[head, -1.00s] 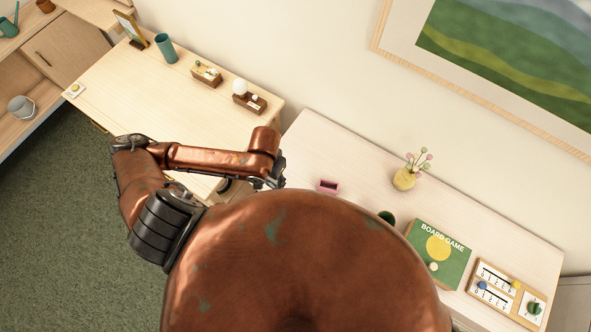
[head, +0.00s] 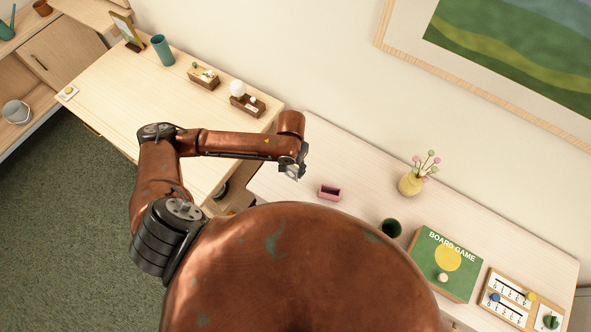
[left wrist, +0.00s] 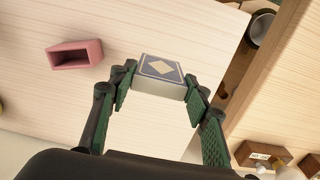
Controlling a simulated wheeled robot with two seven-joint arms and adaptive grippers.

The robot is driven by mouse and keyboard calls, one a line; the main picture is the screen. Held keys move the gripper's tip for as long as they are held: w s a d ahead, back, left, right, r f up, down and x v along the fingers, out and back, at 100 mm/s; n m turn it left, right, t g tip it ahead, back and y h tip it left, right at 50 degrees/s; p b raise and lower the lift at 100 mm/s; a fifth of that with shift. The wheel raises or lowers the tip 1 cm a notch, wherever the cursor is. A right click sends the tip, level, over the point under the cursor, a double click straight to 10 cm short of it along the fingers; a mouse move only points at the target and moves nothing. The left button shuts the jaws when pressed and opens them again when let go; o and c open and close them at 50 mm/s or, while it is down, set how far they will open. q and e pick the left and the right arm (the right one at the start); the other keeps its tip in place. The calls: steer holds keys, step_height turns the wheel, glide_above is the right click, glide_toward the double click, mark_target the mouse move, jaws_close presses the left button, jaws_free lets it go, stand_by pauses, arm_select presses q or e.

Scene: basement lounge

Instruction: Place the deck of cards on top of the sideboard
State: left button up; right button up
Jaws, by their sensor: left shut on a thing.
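The deck of cards (left wrist: 161,70), a small box with a dark blue face and a pale diamond, is between the fingertips of my left gripper (left wrist: 158,82) in the left wrist view. The gripper is shut on it. In the head view my left gripper (head: 293,170) is over the left end of the sideboard (head: 345,157), a pale wood top. The wrist view shows the sideboard top (left wrist: 120,28) behind the deck; I cannot tell the gap between them. My right gripper is not in view.
A pink open box (head: 330,193) stands close to the right of the gripper. A pale desk (head: 120,85) adjoins on the left.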

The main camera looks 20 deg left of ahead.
arm_select(q)
steer(key=shift+w+d+f, duration=0.2)
steer(key=shift+w+f, duration=0.8)
steer(key=shift+f, duration=1.85)
steer(key=shift+f, duration=0.1)
steer(key=o, duration=1.2)
step_height(320, 180, up, 12)
